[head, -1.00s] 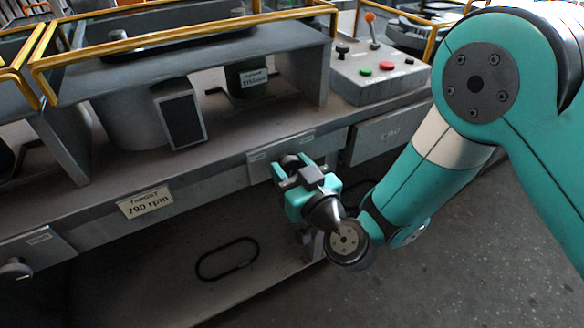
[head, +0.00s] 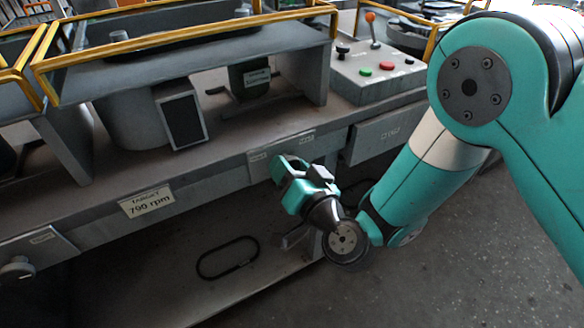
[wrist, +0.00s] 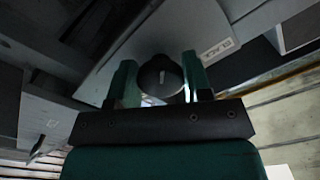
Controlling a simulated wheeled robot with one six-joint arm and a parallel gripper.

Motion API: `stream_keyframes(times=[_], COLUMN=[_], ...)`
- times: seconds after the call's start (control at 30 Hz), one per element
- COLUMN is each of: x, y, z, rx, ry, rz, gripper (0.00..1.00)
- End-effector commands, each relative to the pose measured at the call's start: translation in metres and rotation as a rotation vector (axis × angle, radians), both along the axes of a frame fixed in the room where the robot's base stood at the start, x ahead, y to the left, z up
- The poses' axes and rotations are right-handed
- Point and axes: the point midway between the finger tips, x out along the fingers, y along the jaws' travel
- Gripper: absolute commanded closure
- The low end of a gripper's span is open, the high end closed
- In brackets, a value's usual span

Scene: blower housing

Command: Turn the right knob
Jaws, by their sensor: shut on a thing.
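The right knob (wrist: 160,77) is a dark round knob with a pale pointer line, seen in the wrist view between my gripper's two green fingers. The pointer line stands close to upright in that view. My gripper (wrist: 160,84) is shut on it. In the head view my gripper (head: 295,172) is at the bench's front panel, tilted, and it hides the right knob. The left knob (head: 18,270) is grey, on the front panel at the far left. A label reading "TARGET 790 rpm" (head: 147,201) is on the bench front.
A dark screen (head: 182,120) stands under the shelf. A control box (head: 375,68) with green and red buttons and an orange-tipped lever is at the back right. Yellow rails (head: 185,36) run above the shelf. A black loop (head: 228,258) lies on the lower shelf.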

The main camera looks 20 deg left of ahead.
Motion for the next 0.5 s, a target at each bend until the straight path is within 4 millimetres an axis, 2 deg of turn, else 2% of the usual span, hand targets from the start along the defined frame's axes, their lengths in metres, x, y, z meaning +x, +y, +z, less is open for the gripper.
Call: stream_keyframes(times=[0.5], x=[-0.0011], y=[0.0023], z=[0.0010], rx=[0.068], ry=[0.076], rz=[0.006], gripper=[0.78])
